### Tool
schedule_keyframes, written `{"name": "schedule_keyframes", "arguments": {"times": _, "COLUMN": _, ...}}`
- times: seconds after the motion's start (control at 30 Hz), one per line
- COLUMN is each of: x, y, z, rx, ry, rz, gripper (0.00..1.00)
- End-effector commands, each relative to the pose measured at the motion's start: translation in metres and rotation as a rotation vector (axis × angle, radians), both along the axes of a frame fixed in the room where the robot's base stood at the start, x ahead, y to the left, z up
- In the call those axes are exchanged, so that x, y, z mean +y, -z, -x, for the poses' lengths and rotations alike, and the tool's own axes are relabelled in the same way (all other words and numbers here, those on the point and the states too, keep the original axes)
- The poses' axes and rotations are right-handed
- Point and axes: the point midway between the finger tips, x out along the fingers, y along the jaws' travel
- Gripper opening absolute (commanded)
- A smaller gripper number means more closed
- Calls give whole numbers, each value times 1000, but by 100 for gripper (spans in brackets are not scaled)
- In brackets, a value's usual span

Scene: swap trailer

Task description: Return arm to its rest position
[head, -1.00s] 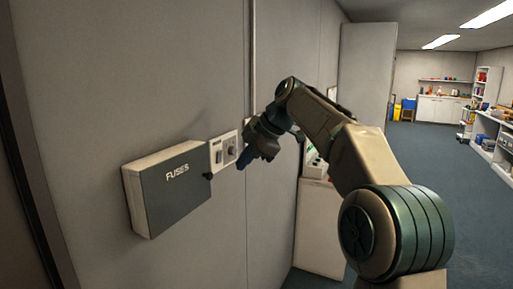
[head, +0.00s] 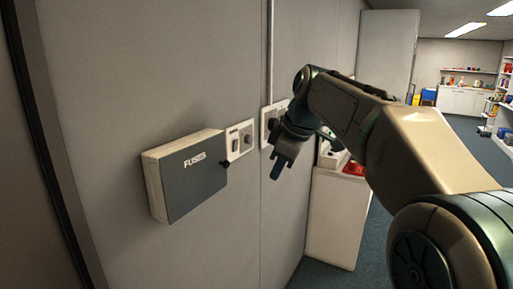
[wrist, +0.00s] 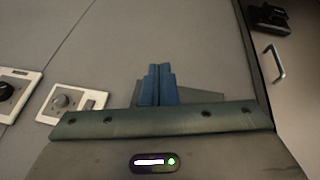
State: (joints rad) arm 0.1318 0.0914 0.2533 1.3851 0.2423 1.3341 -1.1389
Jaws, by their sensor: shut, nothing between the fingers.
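My gripper (head: 281,168) hangs from my bent arm in front of the grey wall, to the right of the fuse box, with its fingers pointing down. The wrist view shows its two blue fingers (wrist: 157,85) pressed together with nothing between them. The gripper looks clear of the wall panels, though its exact distance from the wall is hard to tell. My arm fills the right side of the head view and hides part of the room behind it.
A closed box marked FUSES (head: 190,175) juts from the wall. A white cabinet (head: 333,215) stands right of the gripper, with a red item (head: 354,169) on top. Blue floor opens beyond.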

Motion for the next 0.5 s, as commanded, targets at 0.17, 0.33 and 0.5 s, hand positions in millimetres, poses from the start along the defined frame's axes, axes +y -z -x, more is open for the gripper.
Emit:
{"name": "schedule_keyframes", "arguments": {"times": 0.17, "x": -21, "y": 35, "z": 53, "rx": 61, "ry": 287, "rz": 15, "gripper": 0}}
{"name": "schedule_keyframes", "arguments": {"times": 0.33, "x": -45, "y": 75, "z": 104, "rx": 100, "ry": 562, "rz": 4, "gripper": 0}}
{"name": "schedule_keyframes", "arguments": {"times": 0.5, "x": -70, "y": 121, "z": 160, "rx": 128, "ry": 826, "rz": -27, "gripper": 0}}
